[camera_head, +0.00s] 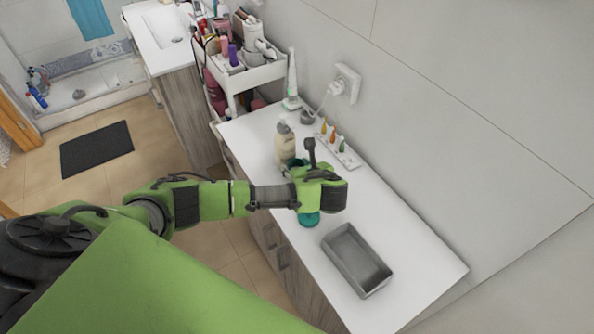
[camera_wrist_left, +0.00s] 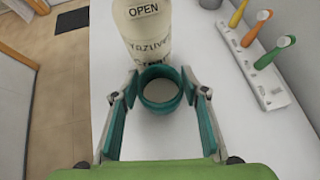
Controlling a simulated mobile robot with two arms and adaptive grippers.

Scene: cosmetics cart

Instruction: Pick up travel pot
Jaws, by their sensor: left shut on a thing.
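The travel pot (camera_wrist_left: 160,89) is a small round teal pot with a pale middle. In the left wrist view it sits between the tips of my left gripper (camera_wrist_left: 159,92), one finger on each side. My left gripper is shut on it. In the camera_head view my left gripper (camera_head: 303,174) is over the white counter (camera_head: 403,236), and a bit of the teal pot (camera_head: 297,163) shows beside it. The rest is hidden by the gripper. I cannot tell whether the pot touches the counter. My right gripper is not in view.
A cream bottle (camera_head: 285,144) stands right beside the pot. Another round teal thing (camera_head: 309,219) shows below the gripper. A white rack (camera_head: 347,157) with several coloured brushes lies near the wall. A grey tray (camera_head: 356,260) is at the right, with bare counter around it.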

